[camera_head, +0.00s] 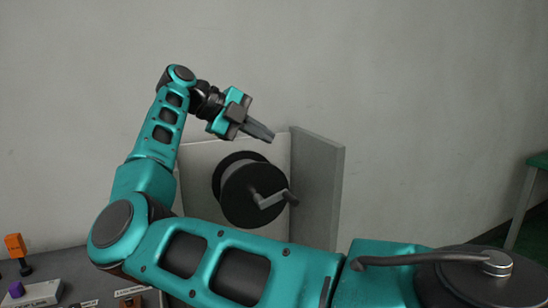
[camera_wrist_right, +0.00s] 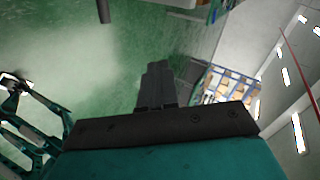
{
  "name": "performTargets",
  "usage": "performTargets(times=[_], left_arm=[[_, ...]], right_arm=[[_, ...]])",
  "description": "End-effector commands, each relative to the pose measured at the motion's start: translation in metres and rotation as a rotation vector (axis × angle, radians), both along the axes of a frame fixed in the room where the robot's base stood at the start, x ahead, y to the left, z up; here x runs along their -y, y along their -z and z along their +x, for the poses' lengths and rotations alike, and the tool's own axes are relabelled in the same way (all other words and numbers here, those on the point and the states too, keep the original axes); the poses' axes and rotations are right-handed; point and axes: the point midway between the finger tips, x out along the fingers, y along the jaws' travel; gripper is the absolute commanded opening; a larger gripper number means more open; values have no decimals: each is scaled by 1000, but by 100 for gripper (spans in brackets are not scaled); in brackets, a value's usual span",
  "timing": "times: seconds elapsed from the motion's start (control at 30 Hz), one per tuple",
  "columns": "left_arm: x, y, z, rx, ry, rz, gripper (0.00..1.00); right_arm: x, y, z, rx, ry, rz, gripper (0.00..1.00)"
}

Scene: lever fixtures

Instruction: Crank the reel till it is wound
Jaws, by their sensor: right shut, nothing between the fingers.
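The black reel (camera_head: 238,198) is mounted on a pale upright panel (camera_head: 200,158) in the middle of the head view. Its grey crank arm (camera_head: 271,200) points right from the hub and ends in a dark handle (camera_head: 291,198). My right gripper (camera_head: 268,136) is above the reel, apart from the crank, with its fingers pointing right and slightly down. The fingers are together and empty; they also show in the right wrist view (camera_wrist_right: 156,80). The reel and crank do not show in that view. My left gripper is not in view.
A grey side board (camera_head: 318,185) stands just right of the reel. At the lower left, a dark bench (camera_head: 75,262) carries an orange fixture (camera_head: 15,245) and a white box with a purple knob (camera_head: 16,289). My right arm crosses the front below the reel.

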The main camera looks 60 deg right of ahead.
Motion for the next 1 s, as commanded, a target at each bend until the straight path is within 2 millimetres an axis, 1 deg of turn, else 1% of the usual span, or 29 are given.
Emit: performTargets(times=[0.03, 0.13, 0.23, 0.33, 0.47, 0.83, 1.0], left_arm=[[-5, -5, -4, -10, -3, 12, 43], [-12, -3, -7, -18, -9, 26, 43], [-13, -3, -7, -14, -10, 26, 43], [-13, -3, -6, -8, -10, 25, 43], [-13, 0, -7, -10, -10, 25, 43], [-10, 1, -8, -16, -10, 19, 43], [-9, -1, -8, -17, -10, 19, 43]], right_arm=[[-11, -5, 8, 113, 29, 43, 0], [-31, -2, 22, 278, 90, 119, 0], [-43, 0, 29, 358, 127, 164, 0], [-45, 5, 31, 383, 139, 179, 0], [-37, 19, 26, 382, 143, 179, 0], [4, 80, 2, 378, 141, 175, 0], [20, 98, -8, 380, 140, 176, 0]])
